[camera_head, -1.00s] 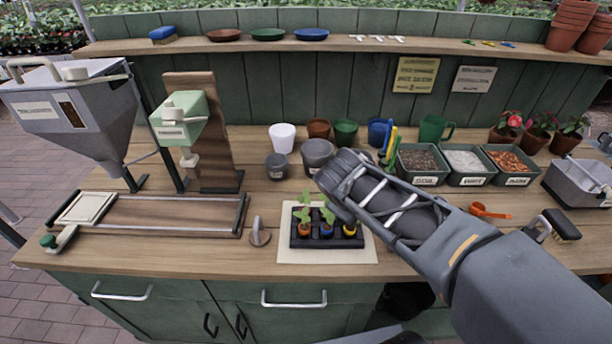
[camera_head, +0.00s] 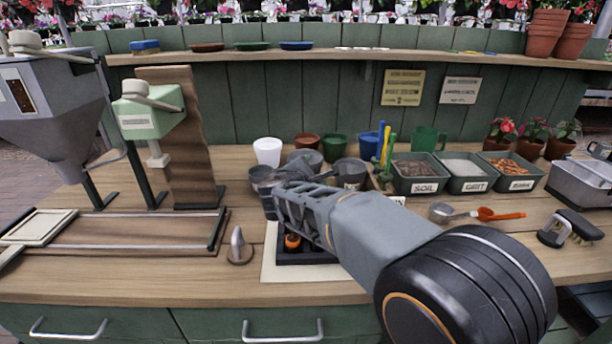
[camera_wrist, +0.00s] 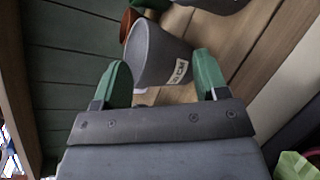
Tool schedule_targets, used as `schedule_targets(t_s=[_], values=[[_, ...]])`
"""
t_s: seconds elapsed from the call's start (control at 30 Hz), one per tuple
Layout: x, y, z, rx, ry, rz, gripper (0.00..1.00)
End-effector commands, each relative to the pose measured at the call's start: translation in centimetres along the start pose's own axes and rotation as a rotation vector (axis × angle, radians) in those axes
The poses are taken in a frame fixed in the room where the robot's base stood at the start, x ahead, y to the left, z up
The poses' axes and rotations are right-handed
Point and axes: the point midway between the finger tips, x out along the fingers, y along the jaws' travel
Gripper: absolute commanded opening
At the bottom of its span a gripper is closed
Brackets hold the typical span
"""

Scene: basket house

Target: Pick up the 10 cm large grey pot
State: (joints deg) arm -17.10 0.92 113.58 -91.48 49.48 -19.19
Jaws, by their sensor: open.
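In the wrist view, a labelled grey pot (camera_wrist: 160,55) appears tilted between the green fingertips of my gripper (camera_wrist: 160,75). The fingers are apart, and I cannot tell whether they touch it. Its label is too blurred to read surely.
A white pot (camera_head: 267,151), terracotta pot (camera_head: 306,141) and green pot (camera_head: 335,146) stand close behind. A seedling tray (camera_head: 300,258) sits under my arm. Soil (camera_head: 416,172) and grit bins stand to the right.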

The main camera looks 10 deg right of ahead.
Motion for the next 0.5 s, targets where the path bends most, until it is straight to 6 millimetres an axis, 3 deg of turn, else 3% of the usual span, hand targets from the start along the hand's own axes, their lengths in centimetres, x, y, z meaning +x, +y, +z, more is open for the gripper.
schedule_targets(t_s=[0.27,0.5], values=[[1.7,-0.1,0.0,0.001,0.000,-0.002,0.67],[5.0,-0.1,-0.2,0.002,-0.002,-0.004,0.67]])
